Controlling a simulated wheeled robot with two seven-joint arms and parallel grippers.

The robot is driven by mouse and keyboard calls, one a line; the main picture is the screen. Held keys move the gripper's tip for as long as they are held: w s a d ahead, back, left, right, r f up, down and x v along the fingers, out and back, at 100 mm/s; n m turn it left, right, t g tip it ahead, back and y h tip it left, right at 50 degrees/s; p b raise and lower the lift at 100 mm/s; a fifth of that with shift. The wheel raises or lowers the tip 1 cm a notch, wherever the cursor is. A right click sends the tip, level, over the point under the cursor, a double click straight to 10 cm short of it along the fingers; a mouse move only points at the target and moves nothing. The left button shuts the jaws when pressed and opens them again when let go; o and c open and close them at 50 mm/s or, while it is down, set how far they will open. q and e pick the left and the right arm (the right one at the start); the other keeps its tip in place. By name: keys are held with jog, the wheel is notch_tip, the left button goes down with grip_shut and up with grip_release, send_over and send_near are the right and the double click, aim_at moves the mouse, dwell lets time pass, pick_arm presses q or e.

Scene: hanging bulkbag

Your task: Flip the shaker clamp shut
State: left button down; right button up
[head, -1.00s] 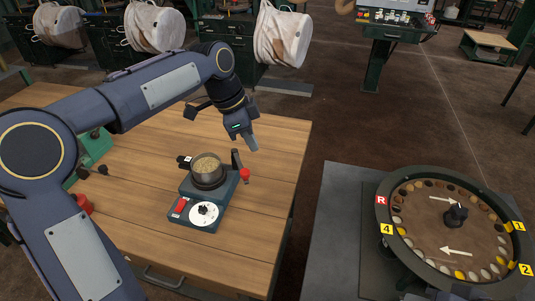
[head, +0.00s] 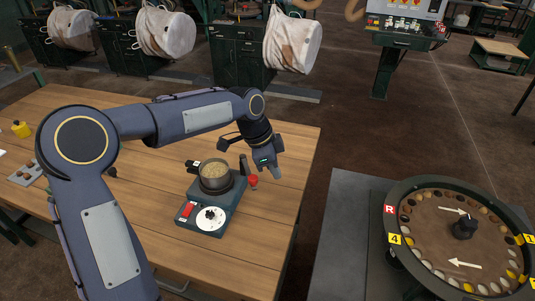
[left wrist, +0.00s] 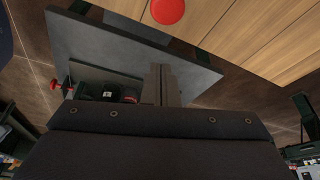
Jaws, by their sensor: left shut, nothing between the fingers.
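The shaker (head: 190,221) is a dark teal unit on the wooden table, with a white dial and a red switch at its front. A round pan of grain (head: 215,176) sits on it. At its right side stand a dark upright post (head: 243,165) and a red knob (head: 253,181), which look like the clamp. The knob also shows as a red disc at the top of the left wrist view (left wrist: 168,10). My left gripper (head: 277,176) is shut and empty, just right of the knob, apparently apart from it. Its closed fingers (left wrist: 161,85) point toward the knob's side.
The table's right edge (head: 300,205) is close beyond my left gripper. A round sorting wheel (head: 391,225) stands on a grey platform (head: 340,230) at the right. Brown floor lies between. A yellow item (head: 21,129) is at the table's far left.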

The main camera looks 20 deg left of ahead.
pick_arm(q)
jog(key=a, duration=0.2)
jog(key=s+a+f+p, duration=0.1)
jog(key=shift+s+a+f, duration=0.1)
jog(key=shift+a, duration=0.1)
jog(key=shift+a, duration=0.1)
dwell(0.3)
